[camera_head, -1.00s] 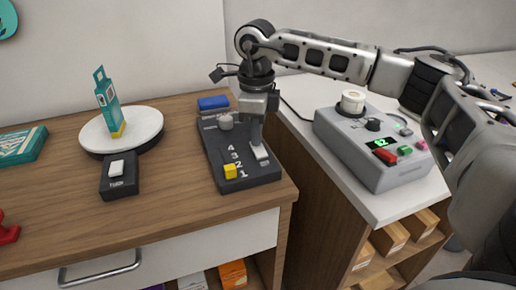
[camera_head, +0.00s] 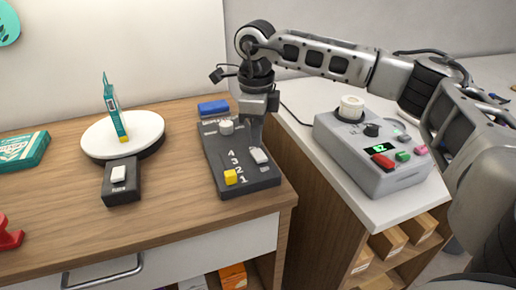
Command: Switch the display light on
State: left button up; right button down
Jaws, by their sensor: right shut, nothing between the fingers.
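A dark control panel (camera_head: 216,158) lies on the wooden counter, with a grey knob (camera_head: 226,127), a yellow slider (camera_head: 230,177) beside the numbers 1 to 4, and a pale rocker switch (camera_head: 259,156). My right gripper (camera_head: 255,140) points down over the panel, shut and empty, its fingertips just above and behind the rocker. Whether they touch it is hard to tell. No lit lamp is clear on the panel. A teal box (camera_head: 112,108) stands on a round white turntable (camera_head: 149,130). My left gripper is out of view.
A small black switch box (camera_head: 122,190) with a white button stands before the turntable. A blue block (camera_head: 214,107) lies behind the panel. A grey device (camera_head: 347,145) with a green display stands on the right counter. A teal carton (camera_head: 22,150) lies at left.

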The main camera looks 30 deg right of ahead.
aim_at(256, 151)
jog(key=shift+r+p, duration=1.65)
jog(key=shift+r, duration=0.85)
jog(key=shift+f, duration=0.1)
